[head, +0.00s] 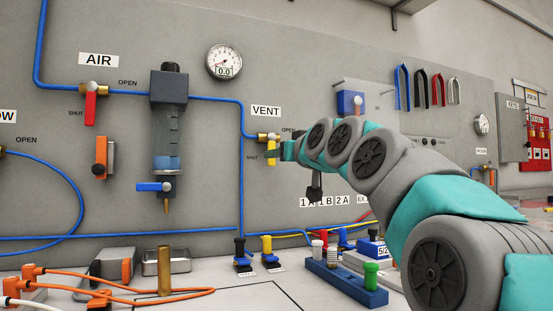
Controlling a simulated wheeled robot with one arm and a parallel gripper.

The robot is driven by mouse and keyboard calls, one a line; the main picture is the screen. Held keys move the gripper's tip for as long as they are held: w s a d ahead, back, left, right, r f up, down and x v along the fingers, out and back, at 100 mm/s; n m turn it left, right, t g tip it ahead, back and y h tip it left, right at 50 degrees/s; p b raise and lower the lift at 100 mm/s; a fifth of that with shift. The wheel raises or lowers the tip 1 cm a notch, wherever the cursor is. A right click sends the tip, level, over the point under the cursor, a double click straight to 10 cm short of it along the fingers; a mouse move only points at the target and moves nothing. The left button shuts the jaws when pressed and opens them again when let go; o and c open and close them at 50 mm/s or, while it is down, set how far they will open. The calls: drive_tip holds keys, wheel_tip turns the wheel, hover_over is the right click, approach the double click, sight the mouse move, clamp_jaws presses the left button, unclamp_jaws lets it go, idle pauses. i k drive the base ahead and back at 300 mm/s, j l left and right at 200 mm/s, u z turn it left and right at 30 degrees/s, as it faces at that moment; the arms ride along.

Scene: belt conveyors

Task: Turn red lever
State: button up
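A red lever (90,107) hangs straight down from a brass valve (93,88) under the AIR label, at the left of the grey panel in the head view. It points toward the SHUT mark, with OPEN to the right. My gripper (276,153) is far to its right, at the yellow lever (272,150) of the VENT valve (268,137). That yellow lever also hangs down. My gripper is seen small and side-on, at or against the yellow lever. I cannot tell whether it grips it.
A pressure gauge (223,62) reads 0.0. A filter bowl (168,125) stands out from the panel between the two valves. An orange-handled part (104,158) is below the red lever. Blue tubing (240,190) runs along the panel. Orange cables (130,290) lie on the bench.

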sight(91, 106)
drive_tip(key=k+l, duration=0.25)
drive_tip(key=k, duration=0.2)
drive_tip(key=k+l, duration=0.2)
drive_tip(key=k, duration=0.3)
